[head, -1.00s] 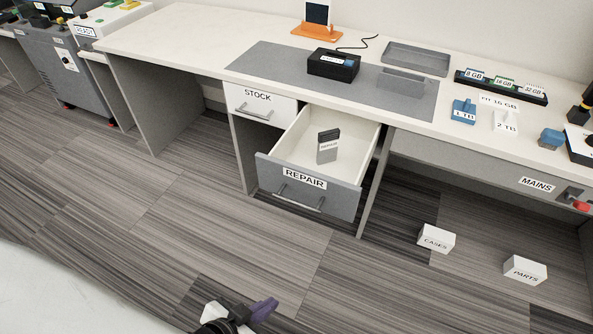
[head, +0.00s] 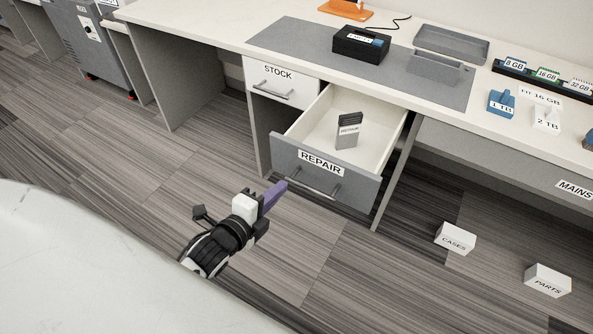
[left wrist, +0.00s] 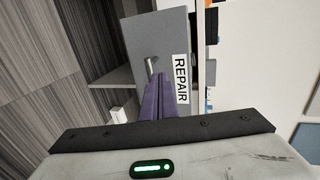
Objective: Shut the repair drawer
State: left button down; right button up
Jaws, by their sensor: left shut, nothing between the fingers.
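The repair drawer (head: 325,173) stands pulled out below the bench. It has a grey front with a REPAIR label and a bar handle, and a small grey and dark device (head: 348,130) stands inside it. In the left wrist view the drawer front (left wrist: 157,38) is ahead of the fingers, with the label and handle visible. My left gripper (head: 280,188) is shut and empty, with purple fingers pointing at the drawer front from its left side. The fingers also show in the left wrist view (left wrist: 158,88), overlapping the front near the label; I cannot tell whether they touch. My right gripper is out of view.
The shut STOCK drawer (head: 282,83) is left of the repair drawer. The bench top (head: 215,18) holds a black box (head: 361,44), a grey tray (head: 450,42) and drives. White CASES (head: 456,238) and PARTS (head: 547,280) boxes lie on the floor at right. Floor before the drawer is clear.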

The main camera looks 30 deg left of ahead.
aim_at(304, 164)
pick_arm(q)
jog(key=x, duration=0.6)
jog(key=r+x, duration=0.1)
jog(key=x, duration=0.2)
jog(key=shift+w, duration=0.2)
